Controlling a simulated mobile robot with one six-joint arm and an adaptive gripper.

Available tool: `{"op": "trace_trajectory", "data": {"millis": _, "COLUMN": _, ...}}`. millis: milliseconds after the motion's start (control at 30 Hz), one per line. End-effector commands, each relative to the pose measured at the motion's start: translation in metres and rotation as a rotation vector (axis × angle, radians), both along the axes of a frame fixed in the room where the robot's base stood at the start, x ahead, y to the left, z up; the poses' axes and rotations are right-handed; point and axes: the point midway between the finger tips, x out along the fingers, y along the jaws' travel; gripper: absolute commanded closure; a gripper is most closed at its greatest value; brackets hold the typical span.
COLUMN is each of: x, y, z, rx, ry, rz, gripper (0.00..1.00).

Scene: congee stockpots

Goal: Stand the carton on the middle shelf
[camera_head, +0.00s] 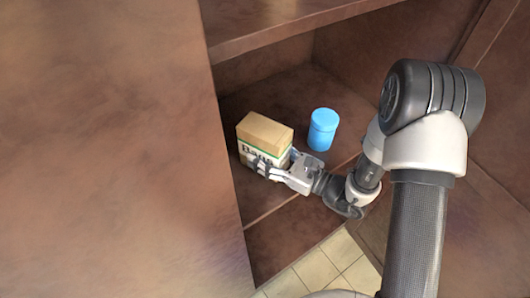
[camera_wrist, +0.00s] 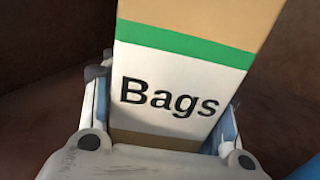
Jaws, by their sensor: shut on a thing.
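The carton (camera_head: 265,135) is a tan box with a white label reading "Bags" and a green stripe. It stands upright, or nearly so, over the shelf board (camera_head: 290,91) inside the brown cabinet; I cannot tell if its base touches the board. My gripper (camera_head: 271,168) is shut on the carton near its lower part. In the wrist view the carton (camera_wrist: 185,65) fills the middle, with a finger of my gripper (camera_wrist: 163,118) on each side of it. The carton's base is hidden.
A blue lidded jar (camera_head: 322,130) stands on the same shelf, just right of the carton. A higher shelf board (camera_head: 290,25) runs above. A large brown panel (camera_head: 110,150) borders the opening on the left. Tiled floor (camera_head: 325,268) shows below.

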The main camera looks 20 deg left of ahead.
Motion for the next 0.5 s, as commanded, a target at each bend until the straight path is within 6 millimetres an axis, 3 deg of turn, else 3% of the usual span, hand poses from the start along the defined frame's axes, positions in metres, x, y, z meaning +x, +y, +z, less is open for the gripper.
{"op": "trace_trajectory", "data": {"millis": 33, "x": 0.0001, "y": 0.0, "z": -0.0012, "rx": 0.001, "ry": 0.0, "rz": 0.0, "gripper": 0.78}}
{"op": "trace_trajectory", "data": {"millis": 67, "x": -0.0001, "y": 0.0, "z": -0.0016, "rx": 0.0, "ry": 0.001, "rz": 0.0, "gripper": 0.44}}
{"op": "trace_trajectory", "data": {"millis": 333, "x": -0.0001, "y": 0.0, "z": -0.0015, "rx": 0.0, "ry": 0.001, "rz": 0.0, "gripper": 0.26}}
{"op": "trace_trajectory", "data": {"millis": 500, "x": 0.0, "y": 0.0, "z": -0.0015, "rx": 0.0, "ry": 0.001, "rz": 0.0, "gripper": 0.25}}
